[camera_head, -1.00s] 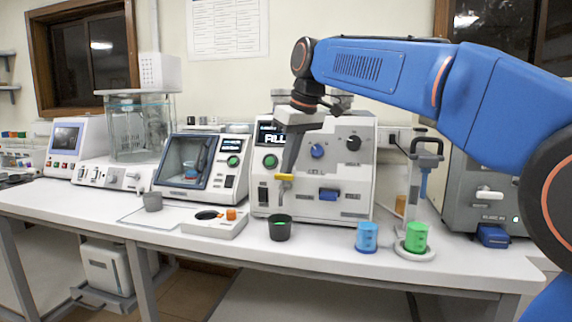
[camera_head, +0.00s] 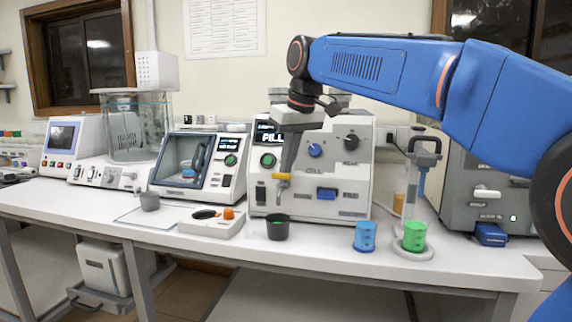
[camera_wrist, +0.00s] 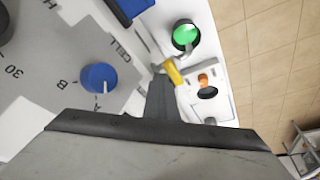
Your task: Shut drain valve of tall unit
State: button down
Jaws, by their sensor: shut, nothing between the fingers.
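The tall white and grey unit (camera_head: 344,178) stands on the bench, with a lit display reading "FILL", a green button, dark and blue knobs and a blue part low on its front. Its yellow valve lever (camera_head: 281,176) sticks out low at the front left, about sideways. My gripper (camera_head: 284,171) points down, its fingers shut and empty, right at the lever; I cannot tell whether they touch. In the wrist view the yellow lever (camera_wrist: 173,72) lies just beyond my fingertips (camera_wrist: 161,76). A dark cup with green inside (camera_head: 278,227) stands below the lever, also showing in the wrist view (camera_wrist: 186,36).
A blue beaker (camera_head: 365,236) and a green beaker (camera_head: 414,236) on a stand are at right. A windowed unit (camera_head: 200,165) stands beside the tall one.

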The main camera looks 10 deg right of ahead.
jog(key=shift+s+f, duration=0.15)
jog(key=shift+s, duration=0.3)
jog(key=shift+s+a, duration=0.2)
jog(key=shift+a, duration=0.2)
jog(key=shift+r, duration=0.35)
jog(key=w+v, duration=0.1)
jog(key=v, duration=1.5)
jog(key=shift+s+d+r, duration=0.15)
jog(key=shift+d+r, duration=0.25)
jog(key=shift+d, duration=0.1)
jog(key=shift+s, duration=0.1)
